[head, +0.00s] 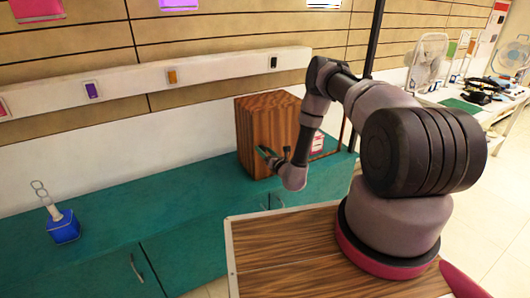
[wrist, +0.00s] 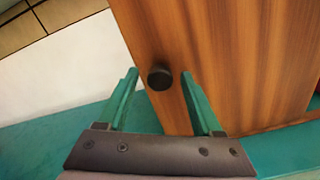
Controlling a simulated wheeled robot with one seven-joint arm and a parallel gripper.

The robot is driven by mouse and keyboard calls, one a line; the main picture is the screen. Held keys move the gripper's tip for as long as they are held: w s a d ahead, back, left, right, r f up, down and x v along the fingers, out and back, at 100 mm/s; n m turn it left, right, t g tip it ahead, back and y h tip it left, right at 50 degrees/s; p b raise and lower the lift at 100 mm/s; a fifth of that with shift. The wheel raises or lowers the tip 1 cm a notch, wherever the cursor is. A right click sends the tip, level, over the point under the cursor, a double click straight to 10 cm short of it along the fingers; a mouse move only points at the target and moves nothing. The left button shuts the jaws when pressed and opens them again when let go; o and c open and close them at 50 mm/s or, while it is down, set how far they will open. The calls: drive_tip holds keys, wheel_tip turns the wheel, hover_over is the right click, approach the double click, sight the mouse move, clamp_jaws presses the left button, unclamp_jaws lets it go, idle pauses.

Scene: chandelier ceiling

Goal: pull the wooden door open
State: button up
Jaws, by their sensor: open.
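A brown wood-grain cabinet (head: 254,128) stands on the teal counter against the wall. In the wrist view its wooden door (wrist: 235,60) fills the upper right, with a round black knob (wrist: 159,77) near the panel's left edge. My gripper (head: 266,152) is in front of the cabinet, its green fingers open. In the wrist view the fingers (wrist: 160,73) stand on either side of the knob, with visible space on both sides. Whether the fingertips reach past the knob cannot be told. The knob is not visible in the head view. I cannot tell whether the door is ajar.
A red-and-white item (head: 318,143) is just right of the cabinet, partly behind my arm. The counter between bottle and cabinet is clear.

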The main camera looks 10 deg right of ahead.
clamp_jaws()
idle(1.3)
